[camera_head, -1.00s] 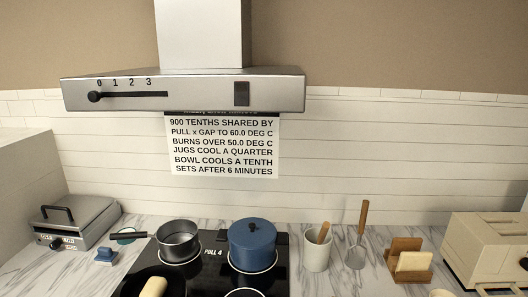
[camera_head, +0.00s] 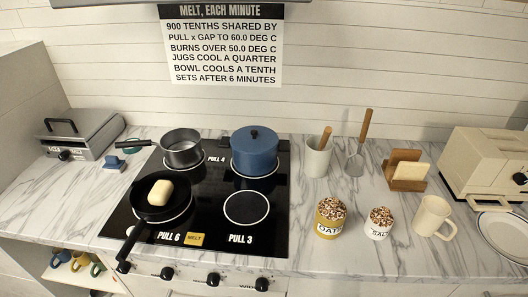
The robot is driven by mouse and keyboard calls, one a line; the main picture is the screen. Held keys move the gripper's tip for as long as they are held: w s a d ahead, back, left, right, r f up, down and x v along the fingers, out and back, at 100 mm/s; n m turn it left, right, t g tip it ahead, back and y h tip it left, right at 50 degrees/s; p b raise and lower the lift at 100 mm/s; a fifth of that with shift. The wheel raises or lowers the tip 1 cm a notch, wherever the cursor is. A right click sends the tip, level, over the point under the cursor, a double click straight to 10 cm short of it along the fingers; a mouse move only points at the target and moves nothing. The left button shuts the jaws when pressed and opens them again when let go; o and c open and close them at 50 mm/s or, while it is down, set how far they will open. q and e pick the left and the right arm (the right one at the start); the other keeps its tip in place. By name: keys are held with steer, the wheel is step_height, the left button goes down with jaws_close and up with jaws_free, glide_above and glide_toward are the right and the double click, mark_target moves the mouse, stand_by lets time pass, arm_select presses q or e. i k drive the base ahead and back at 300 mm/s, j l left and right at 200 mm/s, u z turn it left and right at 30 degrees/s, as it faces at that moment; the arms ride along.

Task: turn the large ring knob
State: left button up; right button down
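Several black knobs sit in a row on the stove's front panel, among them a far-left knob (camera_head: 124,267), a second knob (camera_head: 167,273), a third knob (camera_head: 213,279) and a far-right knob (camera_head: 262,284). Lettering near them is cut off or too small to read surely, so I cannot tell which is the large ring knob. The black hob (camera_head: 205,222) above has marked rings; the front right ring (camera_head: 247,208) is bare. Neither of my grippers is in view.
A black frying pan (camera_head: 137,207) holds a pale block (camera_head: 160,192); its handle reaches over the front edge. A saucepan (camera_head: 183,156) and a blue pot (camera_head: 254,155) stand behind. Right are an oat jar (camera_head: 329,230), a smaller jar (camera_head: 379,230) and a mug (camera_head: 430,216).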

mark_target(124, 268)
steer(key=k+l+u, duration=0.1)
steer(key=k+l, duration=0.25)
steer(key=k+l+u, duration=0.1)
steer(key=k+l, duration=0.15)
steer(key=k, duration=0.3)
steer(key=k+l+u, duration=0.15)
steer(key=k, duration=0.3)
steer(key=l, duration=0.1)
